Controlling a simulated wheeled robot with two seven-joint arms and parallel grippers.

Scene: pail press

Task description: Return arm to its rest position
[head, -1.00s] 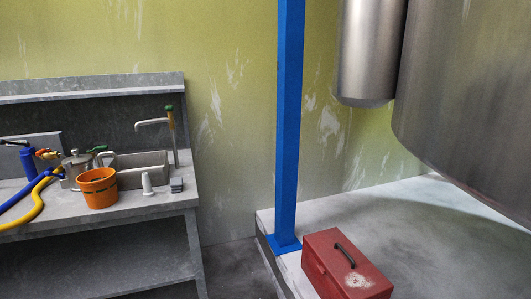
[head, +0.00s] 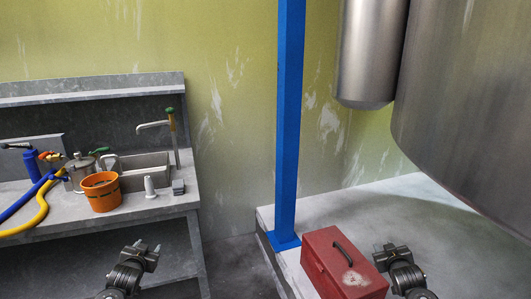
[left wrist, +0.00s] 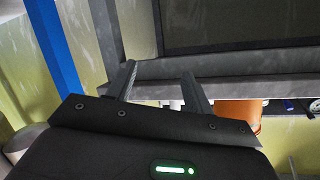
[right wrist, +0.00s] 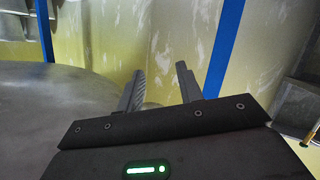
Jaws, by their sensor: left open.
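My left gripper (head: 141,250) shows at the lower left of the head view, in front of the steel bench, its fingers apart and empty. In the left wrist view its two fingers (left wrist: 158,76) stand apart with nothing between them. My right gripper (head: 392,255) shows at the lower right of the head view, overlapping the right side of the red toolbox in the picture. In the right wrist view its fingers (right wrist: 160,74) are apart and empty. Most of both arms is out of the head view.
An orange pail (head: 101,195) stands on the steel bench (head: 165,206), near the sink and tap (head: 172,125). A blue post (head: 288,130) and red toolbox (head: 338,270) stand on a pale platform. A large steel tank (head: 470,110) hangs at right.

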